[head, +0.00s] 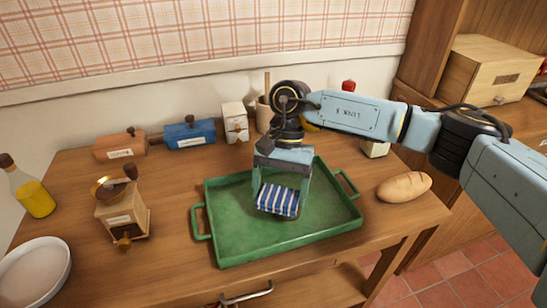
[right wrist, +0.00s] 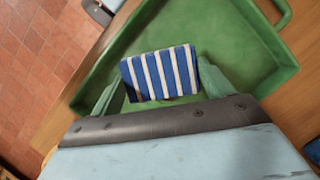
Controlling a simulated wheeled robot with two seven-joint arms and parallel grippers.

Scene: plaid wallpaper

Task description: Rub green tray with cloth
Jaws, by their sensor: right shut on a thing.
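The green tray (head: 232,250) lies flat on the wooden table, with a handle at its left end and one at its right end. It also shows in the right wrist view (right wrist: 258,55). My right gripper (head: 278,205) is over the middle of the tray, pointing down. It is shut on the folded blue-and-white striped cloth (head: 276,200). The cloth (right wrist: 160,72) sits between the two fingers in the right wrist view. It is at or just above the tray floor; I cannot tell whether it touches. My left gripper is not in view.
A bread loaf (head: 404,187) lies right of the tray. A coffee grinder (head: 122,213), a white bowl (head: 35,272) and an oil bottle (head: 32,192) stand at the left.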

